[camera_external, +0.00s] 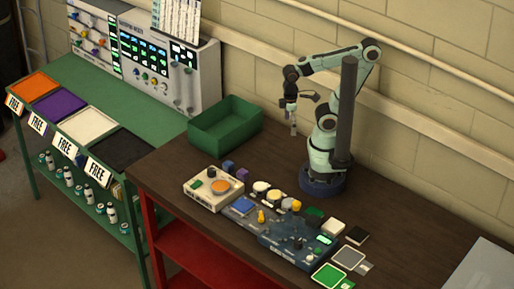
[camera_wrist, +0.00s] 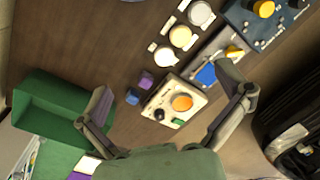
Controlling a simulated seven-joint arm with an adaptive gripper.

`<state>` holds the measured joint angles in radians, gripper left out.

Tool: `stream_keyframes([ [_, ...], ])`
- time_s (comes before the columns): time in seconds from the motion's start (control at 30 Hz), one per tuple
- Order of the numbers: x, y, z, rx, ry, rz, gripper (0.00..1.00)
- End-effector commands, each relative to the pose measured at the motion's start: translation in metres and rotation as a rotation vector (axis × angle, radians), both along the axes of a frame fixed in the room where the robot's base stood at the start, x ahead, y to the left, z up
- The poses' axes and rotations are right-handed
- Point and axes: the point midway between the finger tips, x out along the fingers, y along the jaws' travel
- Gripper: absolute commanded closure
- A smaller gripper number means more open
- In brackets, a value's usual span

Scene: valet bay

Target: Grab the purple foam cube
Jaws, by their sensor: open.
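The purple foam cube (camera_external: 242,174) sits on the dark wooden bench, right beside a small blue cube (camera_external: 229,167). In the wrist view the purple cube (camera_wrist: 146,83) appears in the gap between my fingers, left of its centre, and the blue cube (camera_wrist: 132,97) is just below-left of it. My gripper (camera_external: 293,129) is open and empty. It hangs above the bench, to the right of and behind the cubes; its spread fingers show in the wrist view (camera_wrist: 165,81). Nothing covers the purple cube.
A cream box with an orange disc (camera_external: 203,194) stands close beside the cubes. A green bin (camera_external: 225,132) is behind them. White and yellow round pieces (camera_wrist: 180,37) and a dark blue board (camera_external: 300,248) lie to the right. Bare bench lies between bin and arm.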

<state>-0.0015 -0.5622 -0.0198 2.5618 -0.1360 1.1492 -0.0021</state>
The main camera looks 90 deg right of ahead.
Motion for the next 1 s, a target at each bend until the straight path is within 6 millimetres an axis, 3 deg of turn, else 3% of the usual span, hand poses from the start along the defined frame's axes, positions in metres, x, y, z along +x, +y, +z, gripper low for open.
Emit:
stream_keyframes([
  [0.23, 0.0, 0.0, 0.0, 0.0, 0.0, -0.003, 0.0],
  [0.27, 0.0, 0.0, 0.0, 0.0, 0.0, -0.003, 0.03],
  [0.37, 0.0, 0.0, 0.0, 0.0, 0.0, -0.004, 0.33],
  [0.8, 0.0, 0.0, 0.0, 0.0, 0.002, -0.024, 0.33],
  [0.87, 0.001, 0.0, 0.0, 0.0, 0.002, -0.08, 0.33],
  [1.0, 0.017, 0.001, 0.002, 0.018, -0.054, -0.412, 0.33],
])
